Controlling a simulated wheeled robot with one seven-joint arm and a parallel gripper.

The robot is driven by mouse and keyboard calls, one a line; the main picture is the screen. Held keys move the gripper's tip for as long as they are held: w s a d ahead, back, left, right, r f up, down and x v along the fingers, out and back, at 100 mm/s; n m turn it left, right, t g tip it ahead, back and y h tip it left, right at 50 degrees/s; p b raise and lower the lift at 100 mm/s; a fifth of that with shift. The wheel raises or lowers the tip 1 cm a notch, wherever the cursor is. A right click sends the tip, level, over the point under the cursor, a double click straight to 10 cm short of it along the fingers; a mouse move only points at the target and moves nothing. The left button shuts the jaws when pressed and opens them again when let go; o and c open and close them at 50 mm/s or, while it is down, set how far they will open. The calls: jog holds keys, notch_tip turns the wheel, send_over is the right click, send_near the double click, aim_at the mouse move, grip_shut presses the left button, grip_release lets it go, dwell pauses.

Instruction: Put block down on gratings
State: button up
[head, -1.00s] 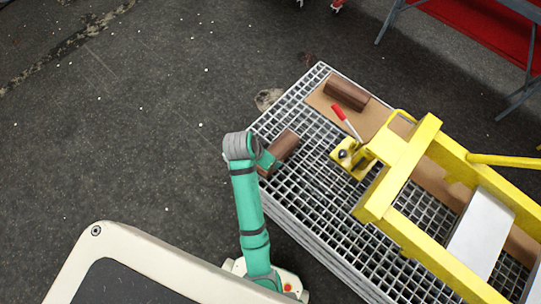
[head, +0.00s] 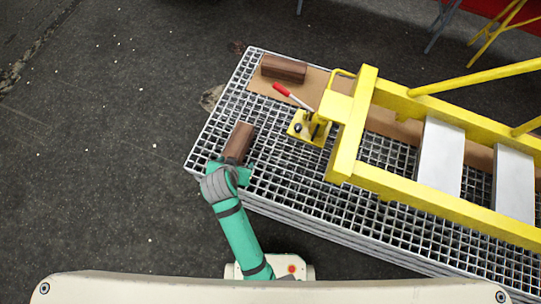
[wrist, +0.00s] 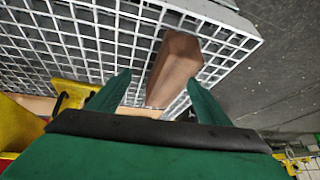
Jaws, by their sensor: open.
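A brown wooden block (head: 239,142) lies on the metal gratings (head: 205,150), near their left end. My gripper (head: 231,171) is at the block's near end, low over the gratings' front-left edge. In the wrist view the block (wrist: 175,68) shows ahead of and between the two green fingers, nearer the right one. The fingers (wrist: 159,78) stand apart with a gap to the left of the block. I cannot tell whether the right finger touches it.
A second brown block (head: 284,68) lies on a cardboard sheet (head: 262,87) at the far end. A red-handled tool (head: 292,95) and a yellow fixture (head: 309,128) are right of the first block. Floor at left is clear.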

jog(key=s+d+r+n+t+y, duration=0.1)
jog(key=s+d+r+t, duration=0.2)
jog(key=s+d, duration=0.3)
jog(key=s+d+r+n+t, duration=0.1)
jog(key=s+d+r+t, duration=0.15)
jog(key=s, duration=0.55)
jog(key=s+d+r+t, duration=0.3)
jog(key=s+d+r, duration=0.1)
jog(key=r, duration=0.4)
jog(key=shift+s+r+t+h, duration=0.35)
jog(key=shift+s+r+h, duration=0.05)
jog(key=shift+s, duration=0.5)
